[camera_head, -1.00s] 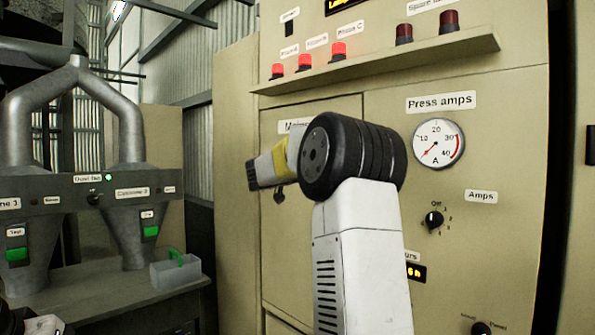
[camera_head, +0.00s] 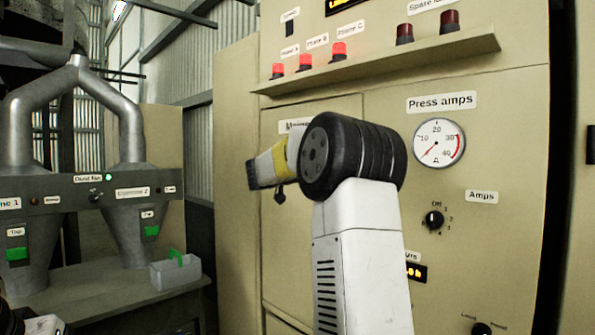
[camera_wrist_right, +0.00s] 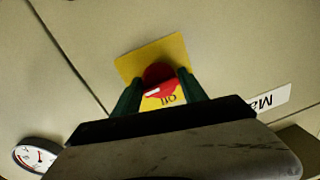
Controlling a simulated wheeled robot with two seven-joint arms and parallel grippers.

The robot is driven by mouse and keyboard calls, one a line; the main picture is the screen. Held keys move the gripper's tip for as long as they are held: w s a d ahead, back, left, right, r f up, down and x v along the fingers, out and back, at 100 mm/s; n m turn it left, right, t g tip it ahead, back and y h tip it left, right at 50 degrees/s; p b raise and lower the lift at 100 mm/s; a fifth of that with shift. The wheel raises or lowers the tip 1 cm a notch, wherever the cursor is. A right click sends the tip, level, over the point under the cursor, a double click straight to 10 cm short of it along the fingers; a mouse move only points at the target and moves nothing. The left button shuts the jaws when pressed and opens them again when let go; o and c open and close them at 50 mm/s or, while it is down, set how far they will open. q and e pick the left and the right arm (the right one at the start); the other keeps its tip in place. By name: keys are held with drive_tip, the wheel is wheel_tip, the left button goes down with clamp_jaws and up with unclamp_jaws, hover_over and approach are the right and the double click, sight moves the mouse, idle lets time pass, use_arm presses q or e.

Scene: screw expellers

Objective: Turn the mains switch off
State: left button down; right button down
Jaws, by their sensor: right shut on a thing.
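The mains switch is a red knob (camera_wrist_right: 158,74) on a yellow plate (camera_wrist_right: 130,65) fixed to the beige cabinet. Printed "Off" lettering shows on the plate beside the knob. In the right wrist view the two green fingers of my right gripper (camera_wrist_right: 160,88) are closed around the red knob, one on each side. In the head view my right arm hides the switch, and the "Mains" label (camera_head: 292,126) is partly covered. The right gripper's fingertips are hidden there too. My left gripper cannot be made out.
The cabinet carries a Press amps gauge (camera_head: 438,143), an Amps selector (camera_head: 433,219) and a lamp ledge (camera_head: 385,66) above my arm. Three red phase lamps are lit. The cyclone bench (camera_head: 110,300) with a small grey bin (camera_head: 172,272) stands at left.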

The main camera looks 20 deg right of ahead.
drive_tip(key=shift+s+d+r+n+g, duration=0.1)
drive_tip(key=shift+n+g, duration=0.2)
drive_tip(key=shift+n, duration=2.4)
drive_tip(key=shift+s+a+r+n+g, duration=0.1)
drive_tip(key=shift+n+g, duration=0.2)
drive_tip(key=shift+n, duration=2.4)
drive_tip(key=shift+d+r+n+g, duration=0.1)
drive_tip(key=shift+n+g, duration=0.2)
drive_tip(key=shift+n, duration=2.4)
drive_tip(key=shift+r, duration=0.1)
drive_tip(key=c, duration=0.7)
unclamp_jaws()
drive_tip(key=v, duration=0.8)
drive_tip(key=shift+d, duration=0.1)
